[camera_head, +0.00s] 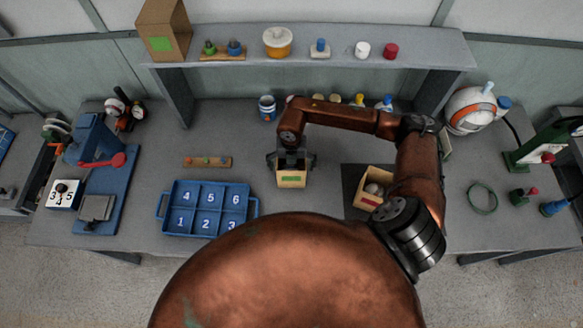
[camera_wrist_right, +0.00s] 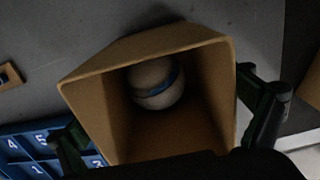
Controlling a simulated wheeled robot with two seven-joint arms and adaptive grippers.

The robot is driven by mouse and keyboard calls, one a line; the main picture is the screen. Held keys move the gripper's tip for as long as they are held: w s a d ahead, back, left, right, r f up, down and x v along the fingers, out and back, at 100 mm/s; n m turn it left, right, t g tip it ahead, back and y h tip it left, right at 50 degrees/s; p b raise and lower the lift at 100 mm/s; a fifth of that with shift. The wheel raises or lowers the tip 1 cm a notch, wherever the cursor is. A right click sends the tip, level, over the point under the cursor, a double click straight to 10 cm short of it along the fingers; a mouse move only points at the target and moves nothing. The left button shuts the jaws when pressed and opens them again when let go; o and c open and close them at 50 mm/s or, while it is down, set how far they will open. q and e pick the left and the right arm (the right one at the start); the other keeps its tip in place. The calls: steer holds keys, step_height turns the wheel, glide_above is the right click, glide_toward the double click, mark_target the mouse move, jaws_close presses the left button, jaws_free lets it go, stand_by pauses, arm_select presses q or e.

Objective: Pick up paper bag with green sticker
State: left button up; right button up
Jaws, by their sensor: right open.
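A small brown paper bag with a green sticker (camera_head: 291,180) stands upright on the table, right of the blue tray. My right gripper (camera_head: 291,158) is open at this bag, with its fingers on either side. In the right wrist view the open bag (camera_wrist_right: 215,90) faces the camera, and a pale ball with a blue band (camera_wrist_right: 156,84) lies inside. One finger is at the bag's left and one at its right; I cannot tell if they touch it. A larger brown bag with a green sticker (camera_head: 163,32) stands on the shelf. My left gripper is not in view.
A blue numbered tray (camera_head: 165,212) is left of the bag. A box with a red sticker (camera_head: 370,200) holding balls stands right, near my right arm. A blue press (camera_head: 95,145) is far left. The grey shelf (camera_head: 330,48) spans the back and holds pots and jars.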

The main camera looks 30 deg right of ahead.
steer(key=shift+f, duration=0.55)
steer(key=shift+c, duration=0.2)
steer(key=c, duration=0.9)
steer(key=shift+c, duration=0.2)
